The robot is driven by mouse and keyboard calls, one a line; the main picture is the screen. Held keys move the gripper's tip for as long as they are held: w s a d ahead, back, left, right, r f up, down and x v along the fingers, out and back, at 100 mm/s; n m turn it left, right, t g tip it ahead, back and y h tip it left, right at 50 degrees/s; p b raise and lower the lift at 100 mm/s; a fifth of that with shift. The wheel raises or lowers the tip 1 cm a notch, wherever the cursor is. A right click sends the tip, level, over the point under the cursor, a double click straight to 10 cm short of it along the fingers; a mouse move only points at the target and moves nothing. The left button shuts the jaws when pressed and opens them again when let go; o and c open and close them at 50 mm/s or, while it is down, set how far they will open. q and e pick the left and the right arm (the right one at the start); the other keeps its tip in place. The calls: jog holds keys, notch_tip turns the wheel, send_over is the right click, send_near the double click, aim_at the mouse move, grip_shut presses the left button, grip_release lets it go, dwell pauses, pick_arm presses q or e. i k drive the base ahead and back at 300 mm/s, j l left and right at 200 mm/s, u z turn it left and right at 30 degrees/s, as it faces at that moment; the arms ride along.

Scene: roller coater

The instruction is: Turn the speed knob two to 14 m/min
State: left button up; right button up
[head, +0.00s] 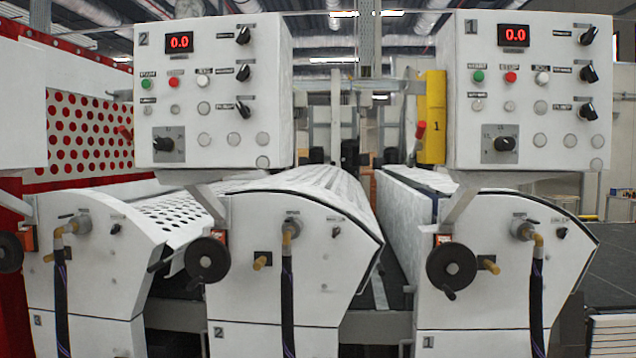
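Control box two (200,120), marked "2", hangs at the upper left. Its red display (179,42) reads 0.0. A black knob on a grey scale plate (168,146) sits at its lower left; I take this for speed knob two, but the scale is too small to read. Three black switches (243,72) run down the right side of the box, with labels too blurred to read surely. A green button (146,84), a red button (174,82) and a white button (202,81) sit in a row. Neither of my grippers is in view.
A matching control box one (520,120) is at the right, its display also 0.0. Below stand white roller units with black handwheels (208,260) and pipes that project forward. A yellow post (433,115) stands between the boxes. The space before box two looks clear.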

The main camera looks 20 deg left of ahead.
aim_at(167, 144)
jog(key=u, duration=1.35)
